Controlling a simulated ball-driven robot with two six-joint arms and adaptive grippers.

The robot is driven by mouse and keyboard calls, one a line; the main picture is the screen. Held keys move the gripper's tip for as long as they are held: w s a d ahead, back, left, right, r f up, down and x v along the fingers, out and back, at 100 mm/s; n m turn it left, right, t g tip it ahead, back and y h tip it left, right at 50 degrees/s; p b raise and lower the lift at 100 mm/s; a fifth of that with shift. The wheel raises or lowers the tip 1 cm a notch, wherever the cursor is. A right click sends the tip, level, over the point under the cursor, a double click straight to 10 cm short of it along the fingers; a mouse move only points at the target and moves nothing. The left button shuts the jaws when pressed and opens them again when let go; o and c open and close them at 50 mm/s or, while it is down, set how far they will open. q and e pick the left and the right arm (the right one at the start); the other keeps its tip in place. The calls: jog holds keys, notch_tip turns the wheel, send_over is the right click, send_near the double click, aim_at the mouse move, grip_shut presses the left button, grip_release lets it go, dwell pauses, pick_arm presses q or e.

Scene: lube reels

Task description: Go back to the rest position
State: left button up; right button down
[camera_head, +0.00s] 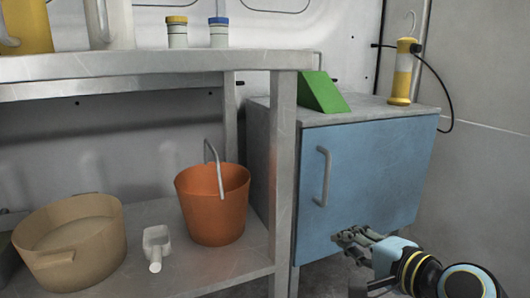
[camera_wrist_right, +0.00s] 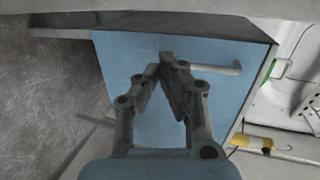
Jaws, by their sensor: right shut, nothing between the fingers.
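My right gripper (camera_head: 352,238) is at the lower right of the head view, in front of the lower part of a blue cabinet door (camera_head: 375,165). It is shut and empty. In the right wrist view the gripper (camera_wrist_right: 166,64) has its fingertips together, with the blue door (camera_wrist_right: 225,65) behind them. The door's grey handle (camera_head: 322,176) is up and to the left of the gripper in the head view, apart from it. The handle also shows in the wrist view (camera_wrist_right: 215,68). The door looks closed. My left gripper is not in view.
A metal shelf (camera_head: 150,62) stands left of the cabinet. Its lower board holds a tan tub (camera_head: 95,268), a white scoop (camera_head: 156,243) and an orange bucket (camera_head: 215,215). A green wedge (camera_head: 321,93) and a yellow lamp (camera_head: 402,78) with a black cable stand on the cabinet.

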jog(key=s+d+f+n+g+h, duration=0.1)
jog(key=s+f+n+g, duration=0.2)
jog(key=s+f, duration=0.6)
jog(key=s+d+f+n+g+h, duration=0.1)
jog(key=s+f+n+g, duration=0.25)
jog(key=s, duration=0.85)
jog(key=s+d+f+n+g+h, duration=0.2)
jog(key=s+d+n+g+h, duration=0.4)
jog(key=s, duration=0.7)
pick_arm(q)
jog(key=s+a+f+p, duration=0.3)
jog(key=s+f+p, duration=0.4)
jog(key=p, duration=0.5)
pick_arm(e)
jog(key=s+d+f+n+y, duration=0.1)
jog(key=s+d+f, duration=0.3)
jog(key=s+f, duration=0.3)
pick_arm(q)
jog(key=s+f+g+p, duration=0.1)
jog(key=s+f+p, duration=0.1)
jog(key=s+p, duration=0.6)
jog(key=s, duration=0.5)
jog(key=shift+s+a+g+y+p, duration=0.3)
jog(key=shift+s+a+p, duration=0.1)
pick_arm(e)
jog(key=s+f, duration=0.2)
jog(key=s, duration=1.1)
jog(key=shift+s+d+f, duration=0.2)
jog(key=shift+d, duration=0.2)
